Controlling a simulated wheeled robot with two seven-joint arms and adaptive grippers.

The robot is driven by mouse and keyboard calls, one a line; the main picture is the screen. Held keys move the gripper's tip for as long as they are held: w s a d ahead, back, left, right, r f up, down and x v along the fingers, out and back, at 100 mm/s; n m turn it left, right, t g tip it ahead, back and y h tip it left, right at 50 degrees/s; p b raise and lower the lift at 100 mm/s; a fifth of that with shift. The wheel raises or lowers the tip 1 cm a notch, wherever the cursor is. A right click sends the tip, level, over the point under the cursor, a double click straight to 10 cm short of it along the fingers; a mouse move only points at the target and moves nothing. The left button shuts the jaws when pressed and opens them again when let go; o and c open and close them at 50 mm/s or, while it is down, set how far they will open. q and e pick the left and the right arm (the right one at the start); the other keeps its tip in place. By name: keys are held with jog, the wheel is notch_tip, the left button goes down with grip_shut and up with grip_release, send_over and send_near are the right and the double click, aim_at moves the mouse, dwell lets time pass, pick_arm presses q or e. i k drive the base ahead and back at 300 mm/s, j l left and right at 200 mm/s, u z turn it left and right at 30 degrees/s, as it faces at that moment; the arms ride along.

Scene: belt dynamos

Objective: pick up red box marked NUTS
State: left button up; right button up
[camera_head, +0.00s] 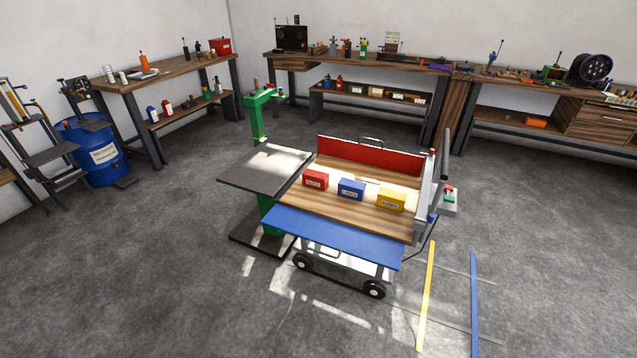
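A small red box (315,180) with a white label stands on the wooden top of a wheeled cart (340,212), at its left side. The label's lettering is too small to read with certainty. A blue box (351,189) and a yellow box (391,200), each with a white label, stand in a row to its right, with small gaps between them. Neither of my grippers shows in the head view.
A red panel (360,157) rises behind the boxes, and a blue board (335,236) runs along the cart's front. A dark platform on a green stand (265,167) adjoins the left. Workbenches (165,72) line the walls. A blue drum (95,150) stands left.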

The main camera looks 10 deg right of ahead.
aim_at(311, 178)
jog(key=i+j+z, duration=0.7)
jog(key=j+z, duration=0.2)
jog(key=i+j+z, duration=0.15)
jog(key=j+z, duration=0.15)
jog(key=j, duration=0.1)
